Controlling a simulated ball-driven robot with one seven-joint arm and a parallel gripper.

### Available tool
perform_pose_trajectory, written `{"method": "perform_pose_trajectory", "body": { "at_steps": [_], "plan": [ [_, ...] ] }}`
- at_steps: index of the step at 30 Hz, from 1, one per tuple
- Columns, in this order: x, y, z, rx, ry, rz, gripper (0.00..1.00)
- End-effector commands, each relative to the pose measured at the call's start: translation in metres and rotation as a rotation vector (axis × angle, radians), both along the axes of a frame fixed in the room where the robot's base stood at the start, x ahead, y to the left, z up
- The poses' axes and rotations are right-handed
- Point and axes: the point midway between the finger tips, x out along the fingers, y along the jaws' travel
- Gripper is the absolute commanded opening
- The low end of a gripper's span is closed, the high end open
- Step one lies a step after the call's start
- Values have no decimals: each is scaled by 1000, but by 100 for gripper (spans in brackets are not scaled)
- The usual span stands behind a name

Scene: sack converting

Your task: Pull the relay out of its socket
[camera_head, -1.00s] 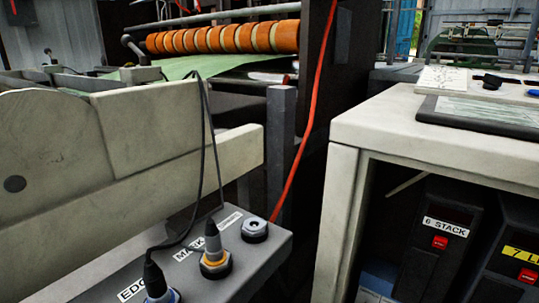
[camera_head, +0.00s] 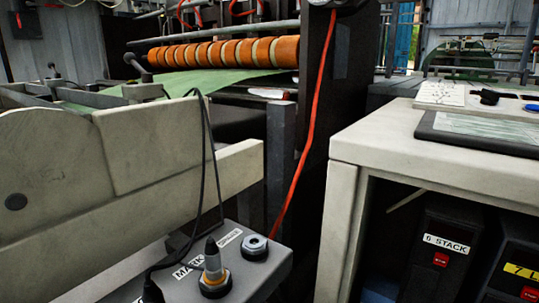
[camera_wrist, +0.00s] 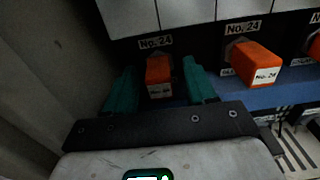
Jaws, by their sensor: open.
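In the wrist view, an orange relay (camera_wrist: 159,78) sits in a row on a blue strip, under a label reading "No. 24". My gripper (camera_wrist: 157,68) is open, with one teal finger on each side of this relay. A dark gap shows between the relay and each finger, and I cannot tell whether either touches. The relay's lower end and its socket are partly hidden or dark. A second orange relay (camera_wrist: 256,64), also marked "No. 24", sits to the right. My gripper does not show in the head view.
A pale wall (camera_wrist: 40,90) stands close on the left in the wrist view; another orange block (camera_wrist: 314,46) is at the right edge. The head view shows a pale cabinet (camera_head: 345,190) with black units (camera_head: 440,262) inside, and a grey plug box (camera_head: 270,268) with cables.

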Motion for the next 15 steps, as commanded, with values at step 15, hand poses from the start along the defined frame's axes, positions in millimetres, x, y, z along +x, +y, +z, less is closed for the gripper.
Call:
{"method": "perform_pose_trajectory", "body": {
  "at_steps": [15],
  "plan": [
    [0,0,0,0,0,0,35]
  ]
}}
